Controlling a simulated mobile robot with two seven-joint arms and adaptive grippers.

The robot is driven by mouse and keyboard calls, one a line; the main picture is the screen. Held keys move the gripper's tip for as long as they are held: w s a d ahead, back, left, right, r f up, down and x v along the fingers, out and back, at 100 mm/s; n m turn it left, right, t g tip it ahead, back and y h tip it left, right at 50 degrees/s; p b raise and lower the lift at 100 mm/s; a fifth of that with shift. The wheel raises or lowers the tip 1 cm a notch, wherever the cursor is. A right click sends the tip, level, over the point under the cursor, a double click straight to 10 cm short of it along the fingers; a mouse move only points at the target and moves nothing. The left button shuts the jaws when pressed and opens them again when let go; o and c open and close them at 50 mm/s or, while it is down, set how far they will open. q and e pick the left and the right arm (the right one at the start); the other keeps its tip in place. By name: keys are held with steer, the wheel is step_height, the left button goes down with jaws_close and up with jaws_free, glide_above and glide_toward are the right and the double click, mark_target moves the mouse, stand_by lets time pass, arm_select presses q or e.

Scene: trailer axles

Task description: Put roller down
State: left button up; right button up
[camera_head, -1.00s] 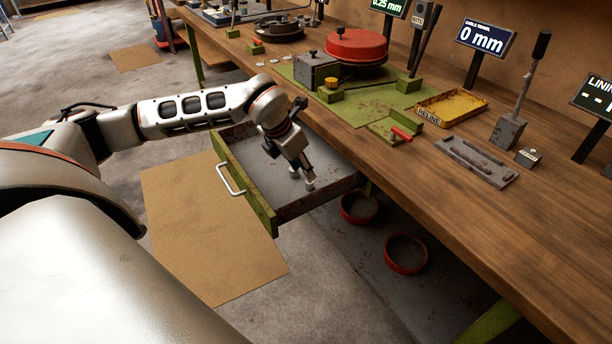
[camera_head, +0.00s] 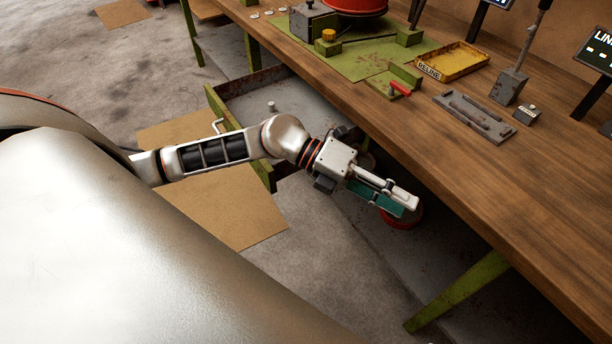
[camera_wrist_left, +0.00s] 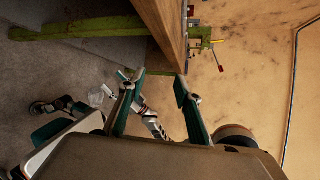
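A small grey roller (camera_head: 271,106) stands upright on the floor of the open drawer (camera_head: 300,104) under the bench. My left gripper (camera_head: 402,203) is out of the drawer, in front of the bench edge and to the right of the roller. In the left wrist view its two green-lined fingers (camera_wrist_left: 158,77) are apart with nothing between their tips. The roller cannot be made out in the left wrist view.
The wooden bench (camera_head: 480,170) carries a yellow tray (camera_head: 452,61), a grey slotted plate (camera_head: 474,117) and a red-handled clamp (camera_head: 400,88). A red round pan (camera_head: 402,221) lies below, partly hidden by my gripper. A green bench leg (camera_head: 458,291) stands lower right.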

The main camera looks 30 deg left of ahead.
arm_select(q)
steer(key=w+a+f+n+t+y, duration=0.25)
steer(key=n+t, duration=0.45)
steer(key=n, duration=0.4)
steer(key=w+a+f+n+t+y, duration=0.1)
steer(key=a+f+n+t+y, duration=0.15)
steer(key=n+t, duration=0.6)
steer(key=s+a+f+n+g+y, duration=0.3)
steer(key=s+f+n, duration=0.3)
steer(key=f, duration=0.5)
steer(key=s+a+f+n+g+y, duration=0.4)
steer(key=s+f+n, duration=0.3)
steer(key=f, duration=0.5)
steer(key=shift+s+a+f, duration=0.25)
steer(key=shift+s+a, duration=0.3)
steer(key=shift+s, duration=0.1)
